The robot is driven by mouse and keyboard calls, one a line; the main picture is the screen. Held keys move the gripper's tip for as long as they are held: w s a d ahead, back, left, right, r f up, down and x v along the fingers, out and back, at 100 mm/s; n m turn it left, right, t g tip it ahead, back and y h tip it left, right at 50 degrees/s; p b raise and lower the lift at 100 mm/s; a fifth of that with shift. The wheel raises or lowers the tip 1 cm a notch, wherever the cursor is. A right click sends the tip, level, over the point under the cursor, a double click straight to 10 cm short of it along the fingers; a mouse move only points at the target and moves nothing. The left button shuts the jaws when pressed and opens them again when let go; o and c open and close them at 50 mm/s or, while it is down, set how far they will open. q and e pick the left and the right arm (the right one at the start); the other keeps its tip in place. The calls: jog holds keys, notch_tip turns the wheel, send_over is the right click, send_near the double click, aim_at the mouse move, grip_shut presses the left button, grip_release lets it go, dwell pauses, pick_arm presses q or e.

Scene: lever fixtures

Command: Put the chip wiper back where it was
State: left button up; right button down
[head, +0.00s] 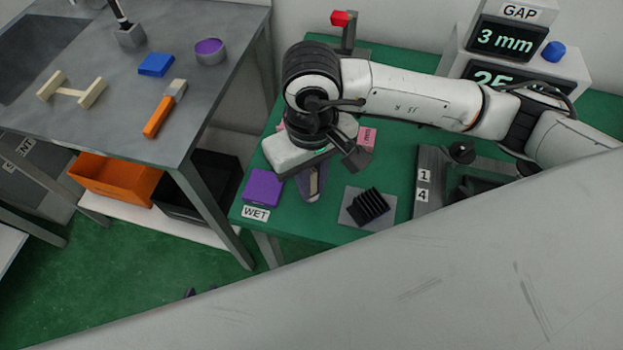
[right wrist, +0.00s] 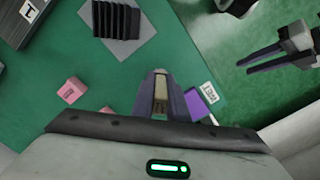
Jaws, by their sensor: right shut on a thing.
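My right gripper (head: 313,186) reaches down at the front left of the green table, beside the purple pad. It is shut on a small tan piece, which I take to be the chip wiper (right wrist: 160,92), between the dark fingers in the right wrist view. Most of the held piece is hidden by the fingers, and I cannot tell whether it touches the table. My left gripper (right wrist: 244,66) shows in the right wrist view with its two fingers apart, over the green floor. In the head view only its fingertips (head: 201,290) show past my own grey body.
A purple pad (head: 263,187) labelled WET is at the corner. A black finned block (head: 370,205) stands on a grey plate right of the gripper. Pink blocks (right wrist: 72,90) lie nearby. The fixture (head: 424,180) is further right. A grey bench (head: 120,115) holds tools at left.

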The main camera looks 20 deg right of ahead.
jog(key=shift+f, duration=0.2)
jog(key=c, duration=1.7)
grip_release()
jog(key=shift+r, duration=0.1)
jog(key=shift+c, duration=0.2)
jog(key=shift+r, duration=0.35)
notch_tip(320, 180, up, 11)
jog(key=shift+f+b, duration=0.15)
jog(key=shift+b, duration=0.45)
jog(key=shift+r, duration=0.45)
